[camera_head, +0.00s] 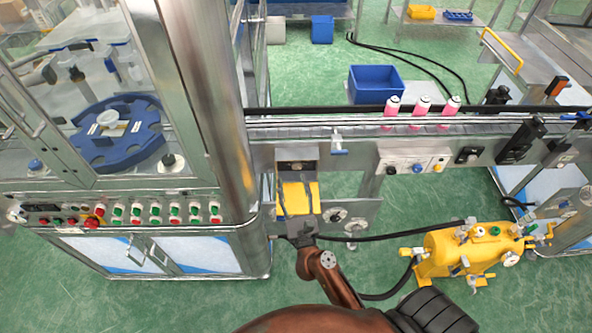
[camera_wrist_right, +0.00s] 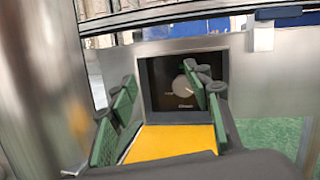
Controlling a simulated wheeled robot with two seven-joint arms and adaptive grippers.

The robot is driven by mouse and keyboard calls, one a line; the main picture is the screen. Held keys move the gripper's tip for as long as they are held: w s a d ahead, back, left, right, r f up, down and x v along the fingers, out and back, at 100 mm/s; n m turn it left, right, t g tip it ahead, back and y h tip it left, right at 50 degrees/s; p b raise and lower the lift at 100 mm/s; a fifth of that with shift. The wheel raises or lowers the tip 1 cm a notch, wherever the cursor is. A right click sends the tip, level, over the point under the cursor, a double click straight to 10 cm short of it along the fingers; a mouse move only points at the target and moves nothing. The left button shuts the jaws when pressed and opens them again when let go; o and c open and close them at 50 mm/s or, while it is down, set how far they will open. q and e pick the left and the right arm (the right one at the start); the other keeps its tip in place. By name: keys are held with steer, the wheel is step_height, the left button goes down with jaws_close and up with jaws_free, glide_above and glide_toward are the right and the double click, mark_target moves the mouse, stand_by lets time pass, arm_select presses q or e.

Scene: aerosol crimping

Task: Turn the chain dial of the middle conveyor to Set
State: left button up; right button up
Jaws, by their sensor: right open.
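The chain dial is a round grey knob (camera_wrist_right: 180,86) on a dark panel inside a metal housing. In the head view the housing (camera_head: 296,153) hangs below the middle conveyor, and the knob is too small to read. My right gripper (camera_head: 298,193) is open and empty in front of the housing. In the wrist view its green-padded fingers (camera_wrist_right: 163,82) stand apart, short of the panel by an amount I cannot tell. The right fingertip covers the knob's right edge. The lettering is too blurred to read. My left gripper is out of view.
A yellow plate (camera_wrist_right: 170,142) lies below the panel, between my fingers. The conveyor (camera_head: 350,128) carries several pink bottles. A steel machine cabinet (camera_head: 215,150) stands close left. A yellow tank (camera_head: 470,250) with black hoses stands right. Open green floor lies around.

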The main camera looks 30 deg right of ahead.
mark_target(296, 167)
steer(key=f+m+g, duration=0.1)
steer(key=m, duration=0.1)
steer(key=d+m+g+h, duration=0.1)
steer(key=m, duration=0.2)
steer(key=d+f+m+g+h, duration=0.1)
steer(key=m, duration=0.2)
steer(key=shift+f+g, duration=0.35)
steer(key=shift+g, duration=0.05)
steer(key=shift+w+f+m, duration=0.2)
steer(key=shift+m, duration=0.1)
steer(key=x, duration=0.7)
steer(key=shift+w+d+f+b, duration=0.1)
steer(key=shift+w+d+b, duration=0.15)
steer(key=shift+b, duration=0.15)
steer(key=shift+s, duration=0.1)
steer(key=shift+c, duration=0.2)
steer(key=c, duration=1.1)
